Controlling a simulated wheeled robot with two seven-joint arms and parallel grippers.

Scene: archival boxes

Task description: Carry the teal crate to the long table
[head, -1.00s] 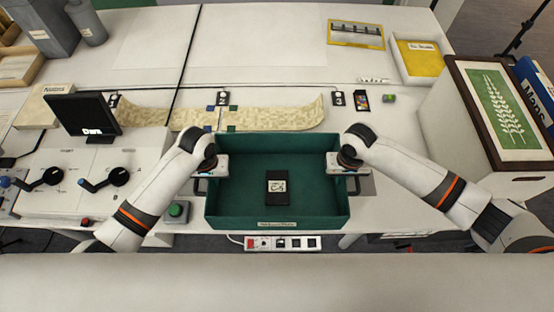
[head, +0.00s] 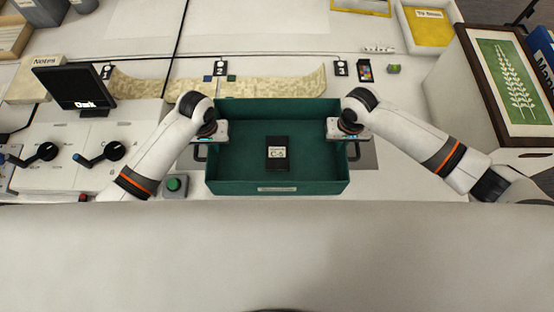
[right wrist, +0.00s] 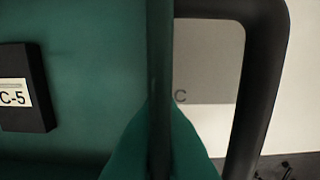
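The teal crate (head: 278,187) stands at the front of the white table in the head view, open side up, with a label on its near wall. A dark box marked C-5 (head: 278,154) lies inside it; it also shows in the right wrist view (right wrist: 25,90). My left gripper (head: 207,138) is at the crate's left side, over a dark handle. My right gripper (head: 348,138) is at the right side, over the other handle (head: 355,150). The right wrist view shows this dark handle (right wrist: 262,90) close up beside the teal wall. The fingertips of both are hidden, so their closure is unclear.
Behind the crate lies a long beige strip (head: 270,86) with numbered cards. A black screen (head: 75,87) and a control panel with levers stand left, a green button (head: 174,184) just left of the crate. A framed plant picture (head: 515,85) and a yellow tray (head: 430,27) are at right.

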